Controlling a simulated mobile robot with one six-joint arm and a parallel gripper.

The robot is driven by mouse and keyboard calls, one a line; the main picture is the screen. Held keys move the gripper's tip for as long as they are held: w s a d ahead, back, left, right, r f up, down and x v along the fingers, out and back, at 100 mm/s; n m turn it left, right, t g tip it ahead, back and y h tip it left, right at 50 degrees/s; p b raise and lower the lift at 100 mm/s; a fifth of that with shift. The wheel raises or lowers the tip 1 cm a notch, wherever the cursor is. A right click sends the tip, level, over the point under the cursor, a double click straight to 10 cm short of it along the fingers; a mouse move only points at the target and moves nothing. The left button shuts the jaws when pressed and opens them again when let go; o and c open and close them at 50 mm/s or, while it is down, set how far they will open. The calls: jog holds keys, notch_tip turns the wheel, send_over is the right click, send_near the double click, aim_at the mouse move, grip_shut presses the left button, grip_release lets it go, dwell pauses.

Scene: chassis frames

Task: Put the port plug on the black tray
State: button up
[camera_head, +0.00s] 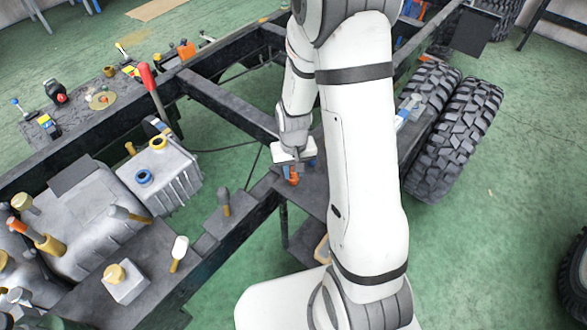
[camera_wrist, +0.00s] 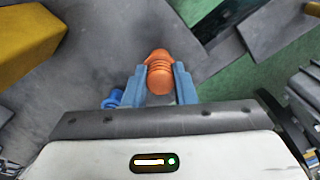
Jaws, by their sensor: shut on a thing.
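An orange ribbed plug (camera_wrist: 159,74), which I take as the port plug, is between the blue fingers of my gripper (camera_wrist: 159,82). The fingers are shut on it and its rounded end points away from the wrist. In the head view the orange plug (camera_head: 293,178) shows just below my gripper (camera_head: 293,168), over or on a dark grey plate (camera_head: 314,190) beside the frame rail. I cannot tell whether it touches the plate. I cannot surely pick out the black tray; this dark plate may be it. My arm hides part of the plate.
A blue part (camera_wrist: 112,98) is close beside the left finger. A yellow block (camera_wrist: 28,42) lies at upper left in the wrist view. A grey casing (camera_head: 165,173), a red-handled tool (camera_head: 149,85) and several small parts stand on the chassis at left. Large tyres (camera_head: 452,140) stand at right.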

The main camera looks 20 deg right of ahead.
jog(key=shift+f, duration=0.2)
jog(key=o, duration=1)
jog(key=shift+r, duration=0.1)
notch_tip(320, 180, up, 12)
jog(key=s+r+t, duration=0.2)
jog(key=s+r, duration=1)
jog(key=s, duration=0.2)
jog(key=shift+s+d+r+t, duration=0.35)
jog(key=shift+s+d+t, duration=0.05)
jog(key=shift+d, duration=0.05)
